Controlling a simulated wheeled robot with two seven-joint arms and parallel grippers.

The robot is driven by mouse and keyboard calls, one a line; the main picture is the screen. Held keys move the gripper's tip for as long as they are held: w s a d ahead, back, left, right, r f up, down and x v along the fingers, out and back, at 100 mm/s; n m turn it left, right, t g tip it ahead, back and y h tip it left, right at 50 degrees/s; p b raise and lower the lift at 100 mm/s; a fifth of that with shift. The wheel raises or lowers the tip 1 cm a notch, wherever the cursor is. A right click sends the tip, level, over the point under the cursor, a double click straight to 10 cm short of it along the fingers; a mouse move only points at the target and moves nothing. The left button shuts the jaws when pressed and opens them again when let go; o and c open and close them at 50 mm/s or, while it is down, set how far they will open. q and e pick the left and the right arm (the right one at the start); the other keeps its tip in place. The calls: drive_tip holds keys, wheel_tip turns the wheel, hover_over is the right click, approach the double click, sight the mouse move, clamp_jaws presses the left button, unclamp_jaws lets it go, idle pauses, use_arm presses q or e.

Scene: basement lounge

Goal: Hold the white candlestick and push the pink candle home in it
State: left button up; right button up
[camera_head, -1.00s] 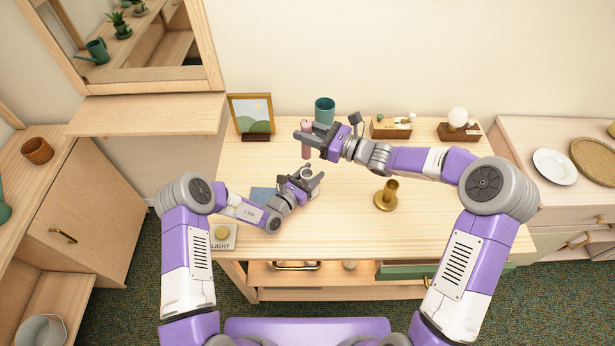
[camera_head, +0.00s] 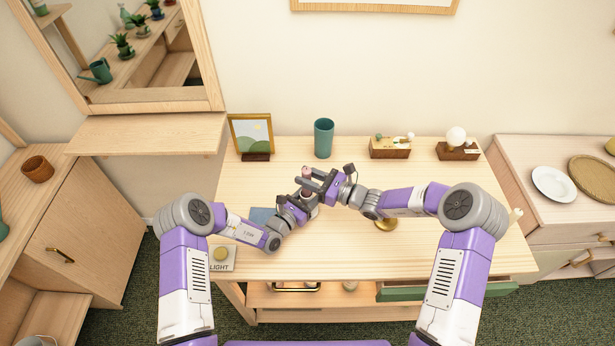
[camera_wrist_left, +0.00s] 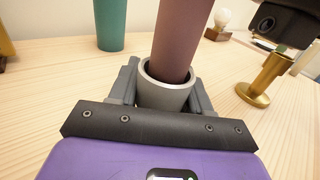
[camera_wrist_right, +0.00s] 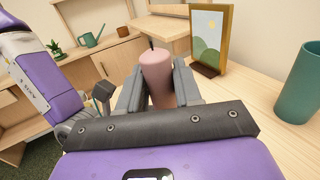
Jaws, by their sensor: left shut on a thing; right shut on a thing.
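The white candlestick (camera_wrist_left: 163,97) shows in the left wrist view as a pale grey-white round cup between the fingers of my left gripper (camera_head: 306,205), which is shut on it. The pink candle (camera_wrist_right: 158,75) is upright between the fingers of my right gripper (camera_head: 310,181), which is shut on it above the left one. In the left wrist view the candle's lower part (camera_wrist_left: 176,45) stands in the candlestick's mouth, leaning a little right. How deep its lower end sits is hidden by the rim. In the head view the grippers hide most of both.
A brass candlestick (camera_head: 386,224) stands just right of the grippers, partly under my right arm. A teal cup (camera_head: 323,138), a picture frame (camera_head: 251,135) and two wooden blocks with ornaments (camera_head: 390,149) line the table's back.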

drive_tip(key=shift+f, duration=0.15)
drive_tip(key=o, duration=1)
drive_tip(key=shift+o, duration=0.2)
drive_tip(key=shift+r, duration=0.2)
drive_tip(key=v, duration=1.2)
drive_tip(key=shift+f, duration=0.1)
